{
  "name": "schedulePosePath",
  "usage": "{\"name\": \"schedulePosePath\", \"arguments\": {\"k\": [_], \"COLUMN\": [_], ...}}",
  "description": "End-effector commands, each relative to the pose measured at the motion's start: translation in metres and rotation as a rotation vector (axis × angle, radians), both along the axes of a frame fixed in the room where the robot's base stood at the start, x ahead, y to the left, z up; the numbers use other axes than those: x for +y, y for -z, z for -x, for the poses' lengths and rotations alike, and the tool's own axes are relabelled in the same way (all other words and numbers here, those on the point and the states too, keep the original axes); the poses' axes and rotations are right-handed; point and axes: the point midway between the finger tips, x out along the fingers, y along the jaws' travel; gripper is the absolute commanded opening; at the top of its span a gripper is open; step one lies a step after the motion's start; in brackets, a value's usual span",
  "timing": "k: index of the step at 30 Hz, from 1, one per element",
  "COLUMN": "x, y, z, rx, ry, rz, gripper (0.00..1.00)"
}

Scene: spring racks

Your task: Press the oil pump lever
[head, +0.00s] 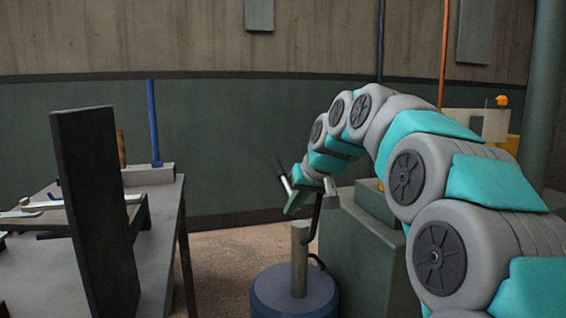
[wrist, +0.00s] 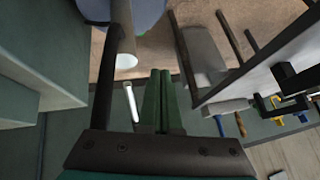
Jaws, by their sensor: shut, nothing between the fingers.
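The oil pump has a blue round base (head: 295,292) and a grey upright cylinder (head: 299,258), which also shows in the wrist view (wrist: 122,45). The lever appears as a slim pale rod (head: 282,176), tilted, above the cylinder. In the wrist view a pale rod (wrist: 131,102), probably the same lever, is just left of the fingers. My gripper (head: 293,207) is above the pump beside the lever. Its green fingers (wrist: 162,85) are together with nothing between them. I cannot tell whether they touch the lever. Its lower end is hidden behind my gripper.
A dark hooked tube (head: 315,218) rises beside the cylinder. A green cabinet (head: 352,255) stands close on the right. A grey workbench (head: 165,220) with an upright dark panel (head: 95,210) and tools is on the left. Floor (head: 230,250) shows between bench and pump.

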Motion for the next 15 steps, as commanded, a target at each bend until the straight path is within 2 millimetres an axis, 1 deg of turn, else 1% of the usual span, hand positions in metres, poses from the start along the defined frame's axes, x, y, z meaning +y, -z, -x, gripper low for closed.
{"name": "schedulePosePath", "arguments": {"k": [1, 6, 8, 9, 12, 14, 15], "x": [-0.001, -0.007, -0.010, -0.012, -0.018, -0.022, -0.025], "y": [-0.009, -0.042, -0.051, -0.060, -0.077, -0.086, -0.094], "z": [-0.015, -0.061, -0.076, -0.085, -0.107, -0.119, -0.126], "rx": [-0.032, -0.140, -0.174, -0.202, -0.264, -0.300, -0.327], "ry": [0.002, 0.012, 0.016, 0.018, 0.027, 0.033, 0.038], "rz": [-0.010, -0.040, -0.048, -0.054, -0.064, -0.069, -0.073], "gripper": [0.00, 0.00, 0.00, 0.00, 0.00, 0.00, 0.00]}}
